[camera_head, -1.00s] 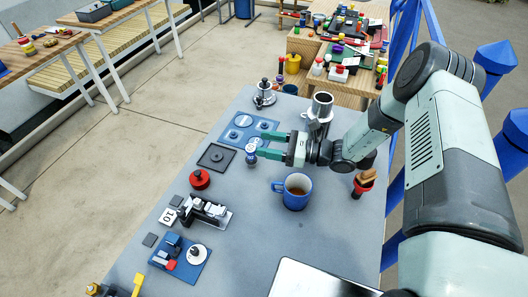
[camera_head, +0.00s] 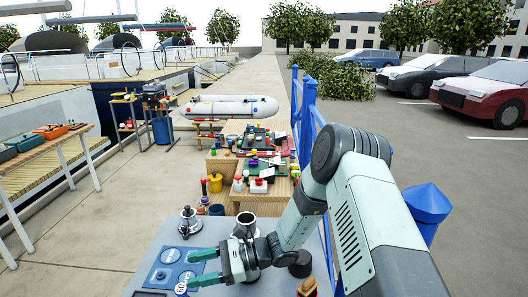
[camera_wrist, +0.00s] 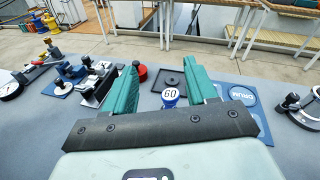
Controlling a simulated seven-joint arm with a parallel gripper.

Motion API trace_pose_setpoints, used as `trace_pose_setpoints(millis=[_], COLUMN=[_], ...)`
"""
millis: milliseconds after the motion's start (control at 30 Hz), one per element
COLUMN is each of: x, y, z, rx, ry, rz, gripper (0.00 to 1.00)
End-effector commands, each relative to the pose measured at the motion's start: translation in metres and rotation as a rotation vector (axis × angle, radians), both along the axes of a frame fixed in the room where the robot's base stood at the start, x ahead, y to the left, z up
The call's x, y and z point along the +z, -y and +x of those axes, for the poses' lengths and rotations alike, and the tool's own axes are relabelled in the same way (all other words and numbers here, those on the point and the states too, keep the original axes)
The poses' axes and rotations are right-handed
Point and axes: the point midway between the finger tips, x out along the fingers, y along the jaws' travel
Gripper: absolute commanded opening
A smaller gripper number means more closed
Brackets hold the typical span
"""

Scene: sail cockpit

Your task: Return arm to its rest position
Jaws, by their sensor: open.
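My gripper (camera_head: 190,269) is open, its two green fingers apart with nothing held between them. It is over the grey table at the lower middle of the head view. In the wrist view, my gripper (camera_wrist: 161,62) points across the table. A blue-rimmed dial marked 60 (camera_wrist: 170,97) stands between and below the fingers, apart from them as far as I can tell. The dial also shows at the bottom edge of the head view (camera_head: 181,289).
A metal cup (camera_head: 245,222) stands close behind my gripper, and a metal fitting (camera_head: 189,222) stands further left. A blue panel (camera_head: 160,270) lies beside the fingers. The wrist view shows a red knob (camera_wrist: 139,73) and a dark square plate (camera_wrist: 168,81). A blue railing (camera_head: 308,110) runs along the right.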

Motion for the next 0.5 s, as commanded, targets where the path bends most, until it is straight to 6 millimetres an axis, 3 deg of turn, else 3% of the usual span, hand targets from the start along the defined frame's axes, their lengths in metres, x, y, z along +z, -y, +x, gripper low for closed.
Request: trace_pose_setpoints(millis=[33,200,500], x=[0.019,0.076,0.164], y=[0.006,0.033,0.099], z=[-0.001,-0.016,-0.056], rx=[0.04,0.193,0.425], ry=[0.064,0.292,0.697], rz=[-0.031,-0.165,-0.45], gripper=[0.57,0.57,0.57])
